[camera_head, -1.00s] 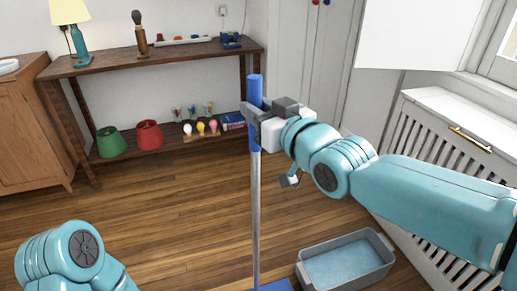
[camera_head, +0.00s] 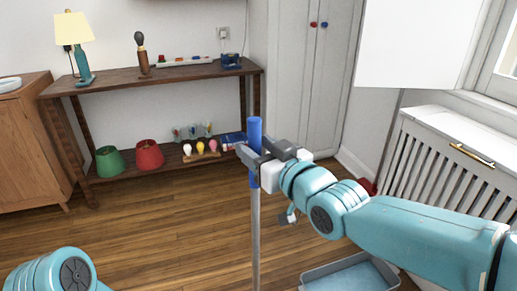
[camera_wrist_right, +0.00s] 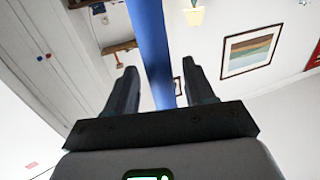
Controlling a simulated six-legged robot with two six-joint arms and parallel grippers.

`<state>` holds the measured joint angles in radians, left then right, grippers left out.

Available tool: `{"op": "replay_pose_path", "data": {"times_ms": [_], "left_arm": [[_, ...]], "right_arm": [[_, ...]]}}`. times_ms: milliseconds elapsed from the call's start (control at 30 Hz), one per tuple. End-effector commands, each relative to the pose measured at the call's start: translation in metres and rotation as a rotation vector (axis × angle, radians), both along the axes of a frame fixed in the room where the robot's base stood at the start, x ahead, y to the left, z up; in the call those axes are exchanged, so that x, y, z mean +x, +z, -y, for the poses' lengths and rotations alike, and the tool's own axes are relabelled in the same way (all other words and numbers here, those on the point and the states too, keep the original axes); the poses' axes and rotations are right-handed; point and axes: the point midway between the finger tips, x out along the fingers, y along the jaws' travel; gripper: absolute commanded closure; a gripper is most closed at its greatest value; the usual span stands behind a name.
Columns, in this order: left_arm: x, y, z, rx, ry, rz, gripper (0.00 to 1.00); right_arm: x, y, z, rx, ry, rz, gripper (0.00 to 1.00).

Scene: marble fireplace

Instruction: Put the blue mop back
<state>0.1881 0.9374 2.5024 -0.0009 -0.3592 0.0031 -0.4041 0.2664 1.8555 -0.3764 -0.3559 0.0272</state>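The blue mop (camera_head: 256,225) stands roughly upright in the middle of the head view, with a blue top grip and a grey pole. Its lower end is out of frame. My right gripper (camera_head: 259,158) is at the blue grip, just below its top, with a finger on either side, and appears shut on it. In the right wrist view the blue handle (camera_wrist_right: 152,45) passes between the fingers (camera_wrist_right: 160,75). My left arm shows only at the lower left; its gripper is out of view.
A grey tub (camera_head: 345,276) stands on the floor at lower right, near the white radiator cover (camera_head: 440,165). Wooden floor is open left of the mop.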

Motion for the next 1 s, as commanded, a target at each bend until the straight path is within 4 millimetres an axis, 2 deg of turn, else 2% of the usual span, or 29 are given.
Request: {"op": "replay_pose_path", "data": {"times_ms": [267,700,833,1000], "left_arm": [[-0.001,0.003,0.001,0.000,-0.003,-0.001,0.09],[-0.003,0.012,0.002,-0.002,-0.010,-0.005,0.09],[-0.003,0.014,0.003,-0.002,-0.012,-0.005,0.09],[-0.003,0.014,0.003,-0.002,-0.013,-0.006,0.09]], "right_arm": [[-0.004,0.004,0.003,0.000,-0.001,0.000,0.46],[-0.082,0.007,0.054,0.001,-0.002,0.002,0.46],[-0.095,0.007,0.062,0.001,-0.001,0.001,0.46],[-0.101,0.006,0.065,-0.001,0.000,-0.001,0.46]]}}
